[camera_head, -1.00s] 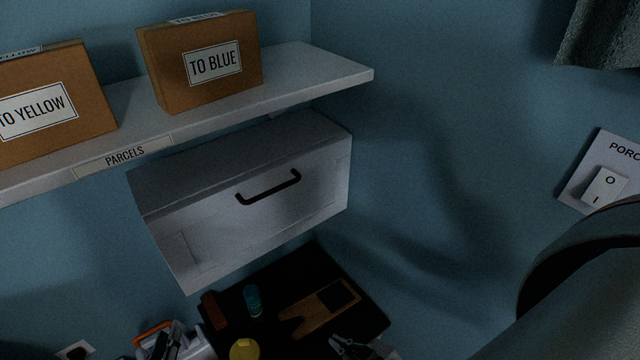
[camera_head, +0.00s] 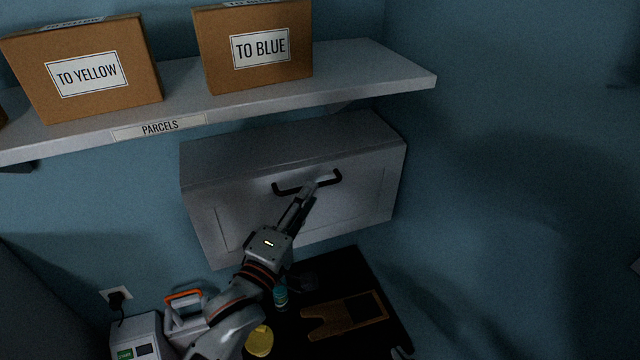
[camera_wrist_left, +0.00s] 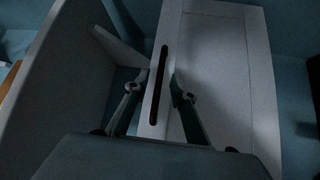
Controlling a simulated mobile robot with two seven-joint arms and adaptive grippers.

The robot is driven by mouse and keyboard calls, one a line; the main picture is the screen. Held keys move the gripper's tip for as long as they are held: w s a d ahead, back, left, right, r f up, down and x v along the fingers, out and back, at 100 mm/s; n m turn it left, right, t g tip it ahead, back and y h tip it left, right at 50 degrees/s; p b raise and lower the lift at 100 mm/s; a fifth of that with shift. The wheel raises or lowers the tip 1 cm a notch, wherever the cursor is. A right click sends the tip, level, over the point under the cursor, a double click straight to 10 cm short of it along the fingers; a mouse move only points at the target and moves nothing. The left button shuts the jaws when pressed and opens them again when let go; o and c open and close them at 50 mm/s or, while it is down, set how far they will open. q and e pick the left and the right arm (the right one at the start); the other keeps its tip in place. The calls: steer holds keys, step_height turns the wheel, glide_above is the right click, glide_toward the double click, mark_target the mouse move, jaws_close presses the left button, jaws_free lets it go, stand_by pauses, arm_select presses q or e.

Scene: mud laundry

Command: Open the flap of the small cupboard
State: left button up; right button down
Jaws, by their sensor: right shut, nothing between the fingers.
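The small cupboard (camera_head: 290,148) is a grey box under the shelf. Its front flap (camera_head: 365,205) looks closed, with a black bar handle (camera_head: 287,189) near the top edge. My left gripper (camera_head: 312,188) reaches up from the lower left to the handle and covers part of it. In the left wrist view, the fingers of my left gripper (camera_wrist_left: 156,88) are apart, one on each side of the handle (camera_wrist_left: 158,75), with visible gaps. The flap (camera_wrist_left: 225,70) shows there too. My right gripper is not seen.
A shelf (camera_head: 385,82) with cardboard boxes (camera_head: 85,75) and (camera_head: 258,50) runs just above the cupboard. Below lie a dark tray (camera_head: 355,275) with a wooden piece (camera_head: 345,316), a blue-green can (camera_head: 280,294) and a yellow round thing (camera_head: 260,341). Blue wall is clear at right.

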arm_select(q)
steer(key=shift+x, duration=2.25)
steer(key=shift+f, duration=0.1)
jaws_close()
steer(key=shift+f, duration=0.1)
